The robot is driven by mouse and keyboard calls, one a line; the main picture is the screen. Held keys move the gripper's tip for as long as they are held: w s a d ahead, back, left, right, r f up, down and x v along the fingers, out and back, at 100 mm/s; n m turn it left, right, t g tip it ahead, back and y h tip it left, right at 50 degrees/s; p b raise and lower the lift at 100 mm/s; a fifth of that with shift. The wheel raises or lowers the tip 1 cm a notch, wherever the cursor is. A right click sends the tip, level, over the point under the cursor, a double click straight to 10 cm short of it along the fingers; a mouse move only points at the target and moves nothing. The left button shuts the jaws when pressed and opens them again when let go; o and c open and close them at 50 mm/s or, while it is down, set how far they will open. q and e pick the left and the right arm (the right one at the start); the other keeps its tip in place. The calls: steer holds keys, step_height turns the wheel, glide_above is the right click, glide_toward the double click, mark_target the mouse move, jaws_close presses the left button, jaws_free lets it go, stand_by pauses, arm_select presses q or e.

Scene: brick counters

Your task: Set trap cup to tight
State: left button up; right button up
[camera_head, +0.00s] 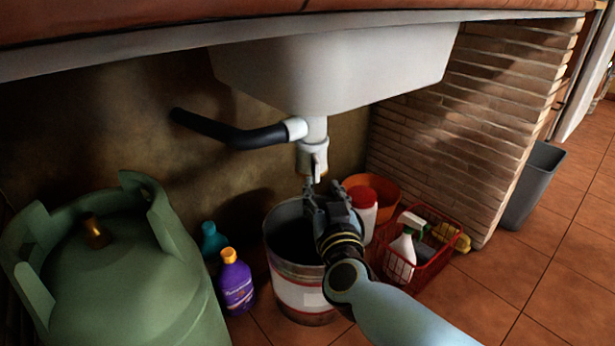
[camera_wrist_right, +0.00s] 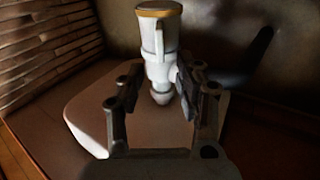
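The white trap cup (camera_head: 307,160) hangs under the sink drain, below the white pipe joint. It has a tan band at its lower end and a raised rib or handle on its side. In the right wrist view, which looks upside down, the trap cup (camera_wrist_right: 158,38) stands beyond and between my fingers. My right gripper (camera_head: 318,188) is just below and in front of the cup. In the wrist view the right gripper (camera_wrist_right: 160,90) is open, with its fingers apart and nothing held. Contact with the cup cannot be made out. My left gripper is not in view.
A white sink basin (camera_head: 335,70) hangs above, with a black hose (camera_head: 235,134) running left. A metal bucket (camera_head: 295,285) stands below. A green gas cylinder (camera_head: 120,275), purple bottle (camera_head: 236,283) and red basket (camera_head: 430,262) stand around it. A brick wall (camera_head: 470,120) bounds the right.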

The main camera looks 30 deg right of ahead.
mark_target(317, 174)
steer(key=b+x, duration=0.1)
steer(key=x, duration=0.2)
steer(key=shift+w+d+f, duration=0.15)
steer(key=shift+w, duration=0.25)
steer(key=b+x, duration=0.1)
steer(key=x, duration=0.2)
steer(key=shift+w+d, duration=0.2)
steer(key=shift+w, duration=0.1)
steer(key=shift+w+d, duration=0.2)
steer(key=shift+w, duration=0.2)
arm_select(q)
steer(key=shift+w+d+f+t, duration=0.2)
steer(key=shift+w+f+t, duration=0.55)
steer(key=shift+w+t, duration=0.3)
arm_select(e)
steer(key=shift+c, duration=0.2)
jaws_close()
